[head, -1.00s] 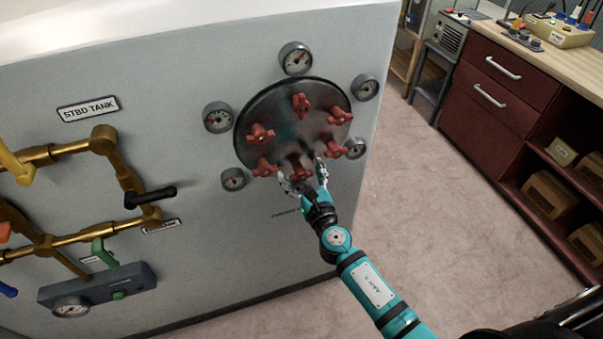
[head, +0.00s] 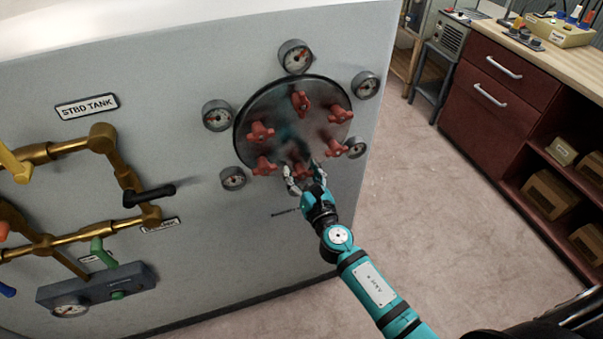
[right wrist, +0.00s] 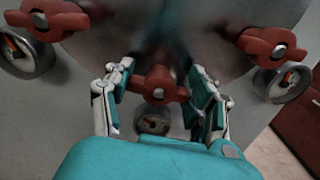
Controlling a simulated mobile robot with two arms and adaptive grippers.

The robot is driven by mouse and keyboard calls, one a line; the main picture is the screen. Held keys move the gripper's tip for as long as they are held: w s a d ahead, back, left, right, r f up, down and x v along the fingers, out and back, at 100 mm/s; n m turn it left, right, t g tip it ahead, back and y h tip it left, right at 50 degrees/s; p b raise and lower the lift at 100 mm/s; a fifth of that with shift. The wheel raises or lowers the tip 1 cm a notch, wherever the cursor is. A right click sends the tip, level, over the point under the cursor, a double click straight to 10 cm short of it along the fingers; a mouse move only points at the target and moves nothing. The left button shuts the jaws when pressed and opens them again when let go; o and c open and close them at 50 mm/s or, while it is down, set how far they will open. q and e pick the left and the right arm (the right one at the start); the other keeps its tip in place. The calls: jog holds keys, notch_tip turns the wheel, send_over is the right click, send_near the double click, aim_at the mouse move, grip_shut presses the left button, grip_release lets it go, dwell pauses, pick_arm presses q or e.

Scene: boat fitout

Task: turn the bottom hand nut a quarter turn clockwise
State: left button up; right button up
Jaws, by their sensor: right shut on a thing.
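The bottom hand nut (head: 302,169) is a red lobed knob at the lower edge of a round grey metal cover (head: 285,142). In the right wrist view the bottom hand nut (right wrist: 158,84) sits between the two fingers. My right gripper (head: 304,175) reaches up from below and is shut on this nut; it also shows in the right wrist view (right wrist: 162,88). The fingers hide part of the nut in the head view. My left gripper is not in view.
Several other red hand nuts (head: 261,132) ring the cover, with gauges (head: 217,116) around it on the pale tank wall (head: 180,90). Brass pipes (head: 75,147) with valve handles are at left. Open floor (head: 430,220) lies right of the tank, before a red cabinet (head: 497,90).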

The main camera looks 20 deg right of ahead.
jog(key=m+b, duration=0.1)
jog(key=m, duration=0.3)
jog(key=shift+d+f, duration=0.1)
jog(key=shift+f, duration=0.05)
jog(key=m+b, duration=0.1)
jog(key=m, duration=0.3)
jog(key=m+b, duration=0.1)
jog(key=m, duration=0.2)
jog(key=shift+f+m, duration=0.1)
jog(key=shift+m, duration=0.3)
jog(key=shift+d+m, duration=0.1)
jog(key=shift+m, duration=1.8)
jog(key=o, duration=1.2)
jog(key=shift+s, duration=0.1)
